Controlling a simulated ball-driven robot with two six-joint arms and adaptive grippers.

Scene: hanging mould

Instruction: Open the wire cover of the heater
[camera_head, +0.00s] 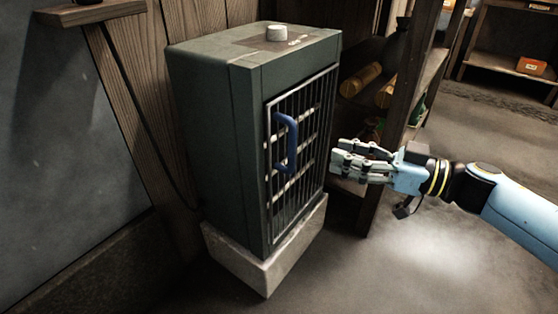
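The heater (210,130) is a dark green upright box in the middle of the view. Its wire cover (311,150) is a grid of thin metal bars on the front face, lying flat against it, closed. A blue bar handle (292,142) stands out from the cover's left side. My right gripper (337,157) is level with the handle and to its right, its fingers pointing left towards the cover. It appears apart from the handle and holds nothing visible. The gap between its fingers is not clear from this angle. My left gripper is out of view.
The heater stands on a pale block (250,262). A light knob (277,33) is on its top. A wooden shelf (425,85) with rolled yellow items stands behind my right gripper. Open floor (420,265) lies at front right. A wooden wall is behind the heater.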

